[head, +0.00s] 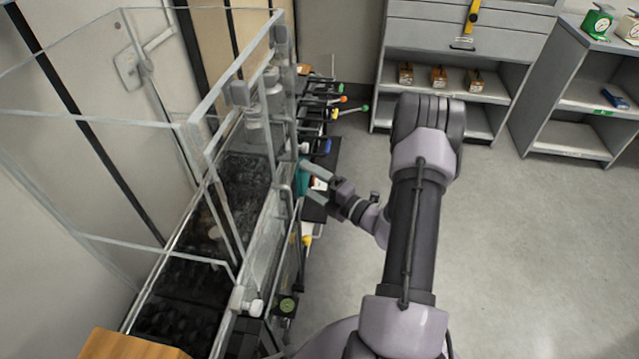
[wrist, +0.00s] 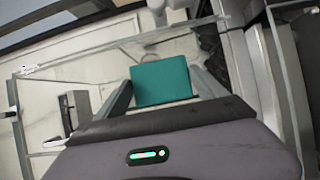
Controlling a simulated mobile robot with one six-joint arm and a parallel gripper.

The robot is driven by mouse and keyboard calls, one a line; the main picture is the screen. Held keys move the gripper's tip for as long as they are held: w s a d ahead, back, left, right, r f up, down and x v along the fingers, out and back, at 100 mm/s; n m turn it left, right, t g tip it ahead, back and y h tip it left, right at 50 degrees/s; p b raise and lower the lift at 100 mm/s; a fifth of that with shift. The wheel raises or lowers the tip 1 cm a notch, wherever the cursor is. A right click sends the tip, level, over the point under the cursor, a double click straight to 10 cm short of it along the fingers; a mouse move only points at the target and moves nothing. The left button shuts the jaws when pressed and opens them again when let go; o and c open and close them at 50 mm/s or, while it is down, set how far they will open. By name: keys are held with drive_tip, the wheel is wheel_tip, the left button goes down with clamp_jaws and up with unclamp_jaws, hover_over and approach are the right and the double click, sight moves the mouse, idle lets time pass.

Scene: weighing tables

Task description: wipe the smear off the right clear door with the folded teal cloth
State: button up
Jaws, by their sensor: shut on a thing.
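My gripper (head: 316,183) is shut on the folded teal cloth (head: 302,179), beside the right side of a clear-walled enclosure. In the wrist view the cloth (wrist: 161,80) is a flat teal square between the two fingers. The clear door (wrist: 108,62) spreads behind and around it, with a pale frame edge along the top. The cloth is close to the pane; I cannot tell whether it touches. A faint curved mark (wrist: 150,56) shows just above the cloth; I cannot tell whether it is the smear.
The clear enclosure (head: 190,135) stands on the left with dark contents inside. Tools with coloured ends (head: 343,99) stick out beyond my gripper. Grey shelves (head: 470,45) stand at the back. The floor (head: 520,240) on the right is clear.

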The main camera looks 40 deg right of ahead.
drive_tip(key=shift+w+a, duration=0.7)
drive_tip(key=shift+w, duration=0.05)
idle(0.8)
drive_tip(key=shift+w+d+p, duration=0.45)
drive_tip(key=shift+w+d, duration=0.7)
drive_tip(key=shift+d, duration=0.25)
drive_tip(key=shift+s+a+p, duration=0.5)
drive_tip(key=shift+s+a, duration=0.05)
drive_tip(key=shift+a, duration=0.2)
drive_tip(key=shift+s+a+p, duration=0.5)
drive_tip(key=shift+s+a, duration=0.05)
drive_tip(key=shift+a, duration=0.2)
drive_tip(key=shift+s+d, duration=2)
drive_tip(key=shift+s, duration=0.2)
